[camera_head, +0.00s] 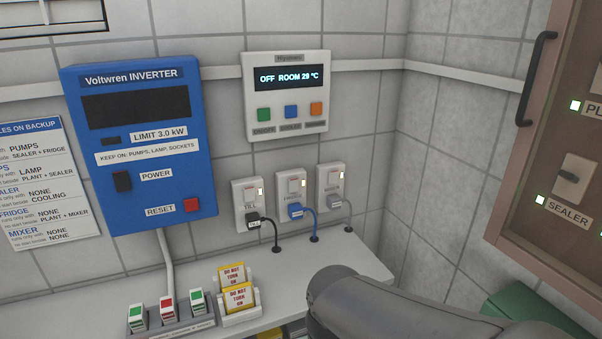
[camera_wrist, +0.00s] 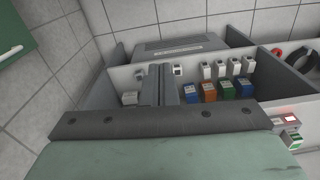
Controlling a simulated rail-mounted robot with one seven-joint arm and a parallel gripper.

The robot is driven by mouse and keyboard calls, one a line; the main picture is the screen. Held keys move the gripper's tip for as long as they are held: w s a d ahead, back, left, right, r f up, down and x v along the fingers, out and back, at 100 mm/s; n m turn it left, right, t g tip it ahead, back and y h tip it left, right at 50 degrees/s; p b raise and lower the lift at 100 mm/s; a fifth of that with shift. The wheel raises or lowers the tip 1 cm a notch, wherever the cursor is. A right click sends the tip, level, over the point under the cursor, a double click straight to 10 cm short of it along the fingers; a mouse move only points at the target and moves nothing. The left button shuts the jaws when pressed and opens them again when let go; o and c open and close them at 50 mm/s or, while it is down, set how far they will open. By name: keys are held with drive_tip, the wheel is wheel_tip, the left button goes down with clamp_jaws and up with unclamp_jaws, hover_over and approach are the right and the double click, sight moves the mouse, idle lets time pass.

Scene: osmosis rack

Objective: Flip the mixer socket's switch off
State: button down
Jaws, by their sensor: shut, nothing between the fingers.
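The left socket (camera_head: 246,195), labelled TILL, holds a black plug, and the middle socket (camera_head: 291,186) a blue plug. My gripper (camera_wrist: 160,72) shows in the wrist view, shut and empty, in front of a grey partitioned tray (camera_wrist: 112,76), away from the sockets.
A blue inverter (camera_head: 140,145) and a white control panel (camera_head: 287,95) reading OFF hang on the wall. A shelf (camera_head: 345,268) below carries coloured tags and yellow "do not turn on" signs (camera_head: 238,297). A brown-framed switch panel (camera_head: 503,235) stands at right. My arm crosses the lower right.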

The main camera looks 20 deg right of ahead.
drive_tip(key=w+d+r+m+t+y+p, duration=0.15)
drive_tip(key=w+r+m, duration=0.25)
drive_tip(key=w, duration=0.5)
drive_tip(key=w+d+r+m+t+y, duration=0.1)
drive_tip(key=w+d+r+m+t, duration=0.15)
drive_tip(key=w, duration=0.65)
drive_tip(key=w+d+r+m+t+h, duration=0.1)
drive_tip(key=w+d+r+m+t, duration=0.2)
drive_tip(key=w+d, duration=0.6)
drive_tip(key=w+d+r+m+t, duration=0.2)
drive_tip(key=w+d+r+m, duration=0.4)
drive_tip(key=w+d, duration=0.4)
drive_tip(key=shift+w+d+m+t+h+p, duration=0.3)
drive_tip(key=shift+d+m+t+h, duration=0.1)
drive_tip(key=shift+m, duration=0.35)
drive_tip(key=shift+f, duration=0.1)
